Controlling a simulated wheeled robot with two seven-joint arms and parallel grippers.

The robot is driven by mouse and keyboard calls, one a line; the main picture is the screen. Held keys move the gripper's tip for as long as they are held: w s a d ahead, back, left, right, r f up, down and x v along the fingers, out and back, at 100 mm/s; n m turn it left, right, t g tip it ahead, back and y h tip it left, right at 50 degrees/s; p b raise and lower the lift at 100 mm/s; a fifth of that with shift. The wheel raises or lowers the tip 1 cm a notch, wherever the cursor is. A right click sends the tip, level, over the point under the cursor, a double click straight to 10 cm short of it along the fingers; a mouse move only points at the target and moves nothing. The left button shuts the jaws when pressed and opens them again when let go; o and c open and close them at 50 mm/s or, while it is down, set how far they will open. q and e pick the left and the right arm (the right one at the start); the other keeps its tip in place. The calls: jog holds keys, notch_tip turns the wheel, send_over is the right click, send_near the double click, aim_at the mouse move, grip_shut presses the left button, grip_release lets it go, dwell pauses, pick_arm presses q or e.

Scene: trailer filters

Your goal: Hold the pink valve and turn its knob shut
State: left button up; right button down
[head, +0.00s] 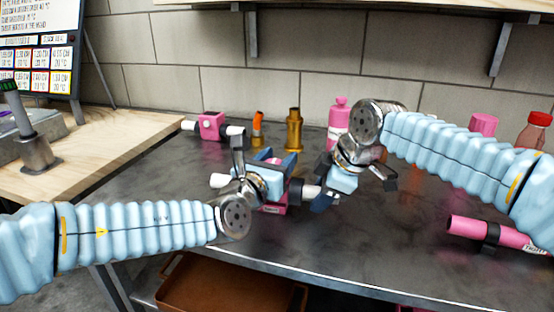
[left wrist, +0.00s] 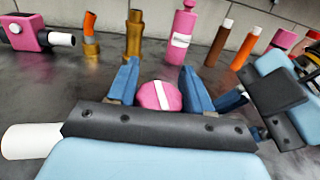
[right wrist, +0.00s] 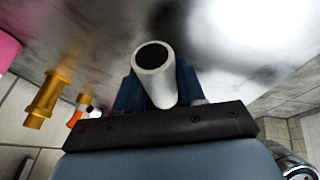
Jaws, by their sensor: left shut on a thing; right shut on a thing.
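The pink valve (head: 275,209) is near the middle of the dark table, partly hidden by my grippers. Its white pipe ends stick out left (head: 218,181) and right (head: 310,192). My left gripper (head: 277,160) is above the valve body. In the left wrist view its blue fingers (left wrist: 160,92) stand either side of the valve's round pink knob (left wrist: 160,96), which has a white stripe. My right gripper (head: 322,188) is shut on the right pipe end; the right wrist view shows the hollow white pipe (right wrist: 155,70) between its fingers (right wrist: 158,88).
Another pink valve (head: 211,124) lies at the back left, beside orange (head: 257,127) and gold (head: 293,132) fittings. A pink bottle (head: 338,118) stands behind my right gripper. A pink tube (head: 508,237) lies at the right. The front middle of the table is clear.

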pick_arm(q)
jog(key=o, duration=1)
jog(key=shift+s, duration=0.1)
jog(key=v, duration=1.2)
jog(key=shift+r, duration=0.1)
pick_arm(e)
jog(key=c, duration=0.6)
grip_release()
